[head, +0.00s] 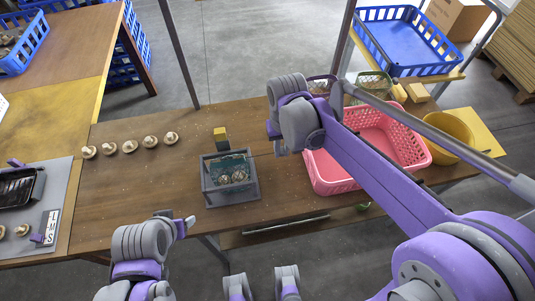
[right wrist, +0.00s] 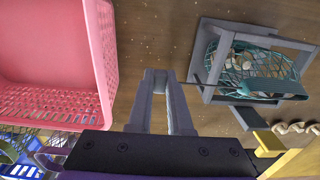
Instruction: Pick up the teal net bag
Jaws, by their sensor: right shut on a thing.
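The teal net bag (right wrist: 252,68) holds several pale mushrooms and sits in a grey open holder (right wrist: 197,78). In the head view the bag (head: 231,170) shows inside the holder (head: 232,197) near the table's middle. My right gripper (right wrist: 165,78) is to the right of the holder in the head view, apart from the bag. Its fingers are close together on something that I cannot make out. My left gripper (head: 188,221) is near the table's front edge, left of the holder; its fingertips are too unclear to judge.
A pink basket (head: 335,186) stands right of the holder, under my right arm. More net bags (head: 374,82) are behind it. A yellow block (head: 220,133) is at the holder's back. Several mushrooms (head: 129,146) line the left. The table (head: 120,205) left of the holder is clear.

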